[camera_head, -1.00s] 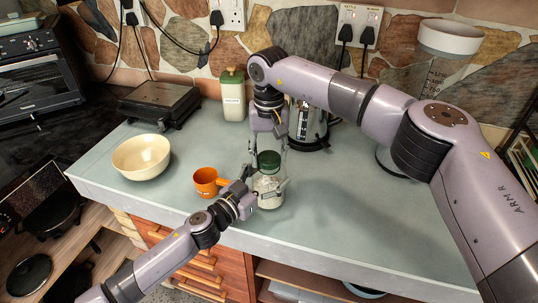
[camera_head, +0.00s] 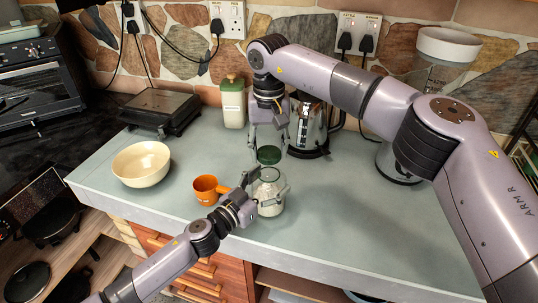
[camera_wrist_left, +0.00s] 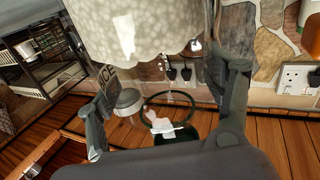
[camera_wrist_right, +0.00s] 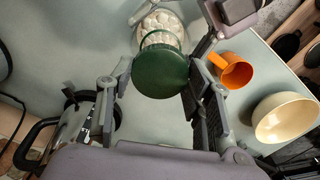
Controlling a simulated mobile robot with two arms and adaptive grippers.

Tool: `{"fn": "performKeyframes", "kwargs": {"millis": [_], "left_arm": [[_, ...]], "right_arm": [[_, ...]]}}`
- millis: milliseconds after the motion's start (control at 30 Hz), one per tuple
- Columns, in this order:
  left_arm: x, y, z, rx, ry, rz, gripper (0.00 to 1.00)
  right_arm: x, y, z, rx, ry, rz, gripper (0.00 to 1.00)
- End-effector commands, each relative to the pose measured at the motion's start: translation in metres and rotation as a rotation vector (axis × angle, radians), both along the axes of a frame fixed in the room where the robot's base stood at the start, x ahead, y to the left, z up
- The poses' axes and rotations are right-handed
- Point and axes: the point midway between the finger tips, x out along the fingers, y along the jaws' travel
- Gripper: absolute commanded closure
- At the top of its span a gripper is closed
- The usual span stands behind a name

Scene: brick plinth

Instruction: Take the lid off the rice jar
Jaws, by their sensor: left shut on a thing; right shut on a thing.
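The rice jar (camera_head: 270,199) is a clear glass jar with pale rice inside, standing upright near the counter's front edge. My left gripper (camera_head: 266,190) is shut around its body. The pale rice also fills the top of the left wrist view (camera_wrist_left: 140,35). The green lid (camera_head: 268,155) is just above the jar's mouth, with a small gap showing between them. My right gripper (camera_head: 267,150) is shut on the lid from above. In the right wrist view the lid (camera_wrist_right: 162,73) sits between the fingers and hides part of the jar.
An orange mug (camera_head: 206,189) stands close to the left of the jar, beside my left gripper. A cream bowl (camera_head: 142,163) is farther left. A green-topped container (camera_head: 233,105) and a kettle (camera_head: 308,125) stand behind. The counter (camera_head: 350,215) is clear to the right.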

Motion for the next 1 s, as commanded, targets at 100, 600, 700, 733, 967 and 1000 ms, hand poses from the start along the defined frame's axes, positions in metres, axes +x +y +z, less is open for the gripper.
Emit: {"fn": "performKeyframes", "kwargs": {"millis": [100, 600, 700, 733, 967, 1000], "left_arm": [[-0.0002, 0.0001, -0.0010, -0.001, 0.002, 0.000, 1.00], [-0.0001, 0.0000, -0.0005, 0.000, 0.001, 0.000, 0.06], [0.0000, 0.0000, -0.0003, -0.001, 0.001, 0.000, 0.02], [0.0000, 0.0000, -0.0002, -0.001, 0.001, 0.000, 0.02], [-0.0001, 0.0002, -0.0001, 0.000, 0.000, 0.000, 0.02], [-0.0007, 0.0009, -0.0003, 0.000, 0.000, 0.000, 0.02]], "right_arm": [[0.0001, 0.0003, 0.0127, 0.000, -0.001, 0.000, 0.86], [-0.0002, 0.0002, 0.0135, 0.000, 0.001, 0.000, 0.86], [-0.0002, 0.0002, 0.0135, 0.000, 0.001, 0.000, 0.86], [-0.0002, 0.0002, 0.0135, 0.000, 0.001, 0.000, 0.86], [-0.0002, 0.0002, 0.0134, 0.000, 0.001, 0.000, 0.86], [-0.0002, 0.0002, 0.0134, 0.000, 0.001, 0.000, 0.86]]}}
